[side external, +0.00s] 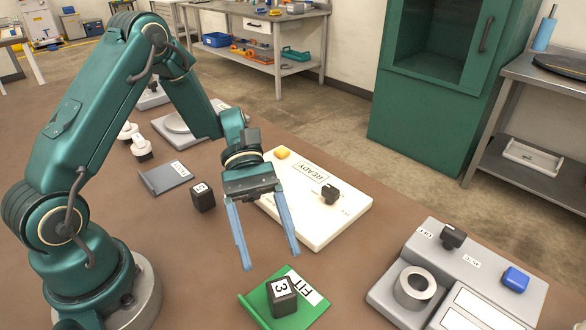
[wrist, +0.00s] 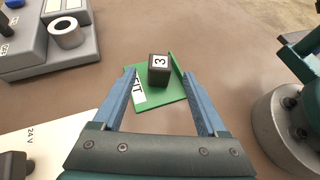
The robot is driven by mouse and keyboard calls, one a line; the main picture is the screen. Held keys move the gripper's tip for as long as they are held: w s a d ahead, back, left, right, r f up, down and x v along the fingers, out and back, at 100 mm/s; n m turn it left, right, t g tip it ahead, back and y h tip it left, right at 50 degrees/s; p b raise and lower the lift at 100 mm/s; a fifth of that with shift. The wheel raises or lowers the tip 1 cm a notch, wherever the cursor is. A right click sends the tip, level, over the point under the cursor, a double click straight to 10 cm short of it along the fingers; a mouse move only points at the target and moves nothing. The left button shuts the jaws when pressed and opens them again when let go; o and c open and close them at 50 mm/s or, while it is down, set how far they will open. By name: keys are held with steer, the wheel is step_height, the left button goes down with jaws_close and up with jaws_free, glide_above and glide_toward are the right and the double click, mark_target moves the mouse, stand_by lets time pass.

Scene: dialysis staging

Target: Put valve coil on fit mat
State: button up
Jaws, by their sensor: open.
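The green fit mat (side external: 256,306), marked FIT, lies on the brown table at the front and also shows in the wrist view (wrist: 172,98). A black block labelled 3 (side external: 284,302), which looks like a valve coil, rests upright on the mat; it also shows in the wrist view (wrist: 158,75). My gripper (side external: 271,260) is open and empty, its blue fingers pointing down above and behind the block. In the wrist view the block appears between the fingertips (wrist: 158,73), with no visible contact. A second dark labelled block (side external: 203,197) stands beside a grey mat.
The grey mat (side external: 168,178) lies left. Bare table separates them.

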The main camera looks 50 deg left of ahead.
steer(key=s+a+r+m+t+y, duration=0.5)
steer(key=a+r+m+t+y, duration=0.2)
steer(key=r+m+t+y, duration=0.3)
steer(key=m+y, duration=0.1)
steer(key=m, duration=0.2)
steer(key=shift+s+a+r, duration=0.2)
steer(key=shift+s+a, duration=0.1)
steer(key=shift+s, duration=0.1)
stand_by(1.3)
